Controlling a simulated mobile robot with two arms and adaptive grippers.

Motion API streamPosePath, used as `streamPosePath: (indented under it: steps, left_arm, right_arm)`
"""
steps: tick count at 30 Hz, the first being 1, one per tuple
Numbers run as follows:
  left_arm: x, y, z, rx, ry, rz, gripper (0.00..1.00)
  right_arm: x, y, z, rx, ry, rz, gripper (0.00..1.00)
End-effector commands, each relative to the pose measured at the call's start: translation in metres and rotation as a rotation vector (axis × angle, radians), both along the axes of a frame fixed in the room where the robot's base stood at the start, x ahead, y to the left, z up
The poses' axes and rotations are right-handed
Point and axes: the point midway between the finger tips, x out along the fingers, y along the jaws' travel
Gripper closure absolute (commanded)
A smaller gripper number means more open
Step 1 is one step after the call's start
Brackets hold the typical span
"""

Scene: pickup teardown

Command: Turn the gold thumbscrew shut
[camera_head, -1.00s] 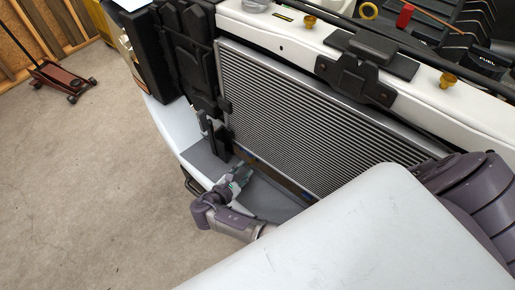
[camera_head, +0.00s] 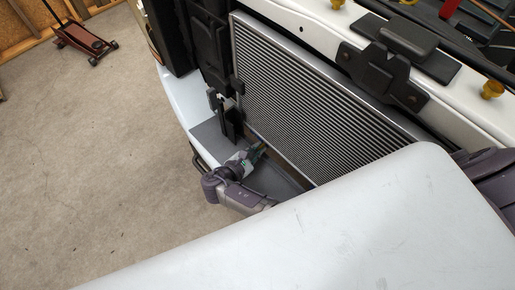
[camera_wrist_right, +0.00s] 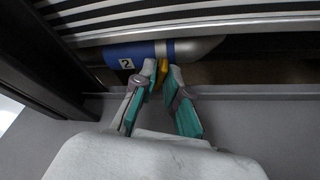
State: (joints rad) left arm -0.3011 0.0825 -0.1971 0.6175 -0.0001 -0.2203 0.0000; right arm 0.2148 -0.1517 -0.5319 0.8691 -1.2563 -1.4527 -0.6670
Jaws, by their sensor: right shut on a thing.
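The gold thumbscrew (camera_wrist_right: 162,70) shows as a narrow strip of gold between my fingertips in the right wrist view, beside a blue and silver cylinder (camera_wrist_right: 139,55) labelled "2". My right gripper (camera_wrist_right: 159,75) is shut on the thumbscrew, its two teal fingers angled in from both sides. The fingers hide much of the screw, so I cannot tell how far it is turned. In the head view my right gripper (camera_head: 260,149) reaches low beneath the finned radiator (camera_head: 300,100). My left gripper is not in view.
A grey ledge (camera_head: 277,182) lies below the radiator. A black upright bracket (camera_head: 229,121) stands close to the left of my gripper. Other gold knobs (camera_head: 491,88) sit on the white crossbar (camera_head: 455,99). A red floor jack (camera_head: 84,36) stands on the open floor at left.

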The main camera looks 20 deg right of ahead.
Motion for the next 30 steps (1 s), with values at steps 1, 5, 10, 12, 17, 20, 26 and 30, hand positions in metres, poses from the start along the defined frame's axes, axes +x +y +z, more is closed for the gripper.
streamPosePath:
  steps: [1,5,10,12,17,20,26,30]
  left_arm:
    - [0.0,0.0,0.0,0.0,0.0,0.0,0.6]
    - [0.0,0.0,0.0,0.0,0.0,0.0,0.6]
    - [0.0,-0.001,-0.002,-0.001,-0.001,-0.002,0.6]
    - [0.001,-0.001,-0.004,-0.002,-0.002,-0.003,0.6]
    - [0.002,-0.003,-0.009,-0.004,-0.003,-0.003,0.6]
    - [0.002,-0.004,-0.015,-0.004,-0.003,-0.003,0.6]
    - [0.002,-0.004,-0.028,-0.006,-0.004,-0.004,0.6]
    - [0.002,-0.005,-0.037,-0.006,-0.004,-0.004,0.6]
  right_arm:
    - [0.0,0.0,0.0,0.0,0.0,0.0,1.0]
    - [0.0,-0.001,0.0,0.0,-0.001,0.0,1.0]
    - [0.0,-0.001,-0.001,0.01,-0.027,0.0,1.0]
    - [-0.001,-0.001,-0.002,0.018,-0.051,0.0,1.0]
    - [0.0,-0.001,-0.003,0.048,-0.138,0.002,1.0]
    - [-0.001,-0.001,-0.004,0.074,-0.208,0.001,1.0]
    - [-0.001,-0.001,-0.006,0.125,-0.35,0.001,1.0]
    - [-0.001,-0.001,-0.005,0.158,-0.44,0.0,1.0]
